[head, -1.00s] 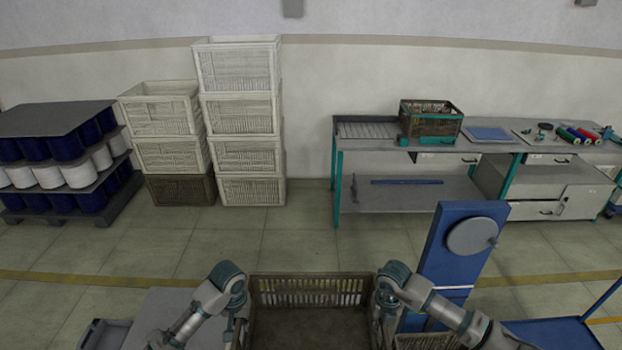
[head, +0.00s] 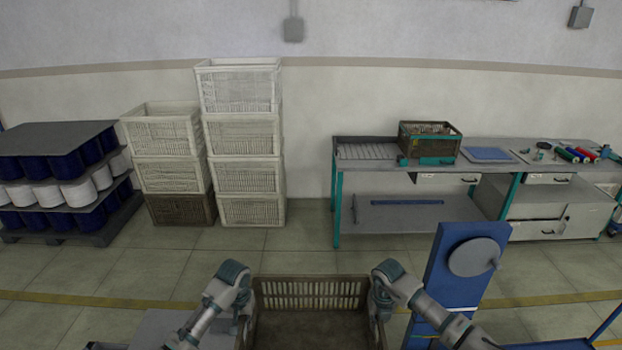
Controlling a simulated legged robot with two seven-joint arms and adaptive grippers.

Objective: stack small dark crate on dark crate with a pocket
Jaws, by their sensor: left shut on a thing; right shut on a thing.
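A dark brown slatted crate (head: 312,291), which I take to be the small dark crate, is at the bottom centre of the head view, open at the top. My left gripper (head: 243,327) is shut on its left side and my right gripper (head: 376,325) is shut on its right side; the fingertips are mostly hidden. The crate's lower part is cut off by the picture edge. Another dark crate (head: 180,209) is at the bottom of the left wall stack, under two pale crates. I cannot make out a pocket on either.
Pale crates (head: 240,135) are stacked by the wall. A workbench (head: 350,185) carries a filled brown crate (head: 428,148). A blue stand with a grey disc (head: 474,257) is close to my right arm. A pallet of spools (head: 66,165) is at left. Open floor lies between.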

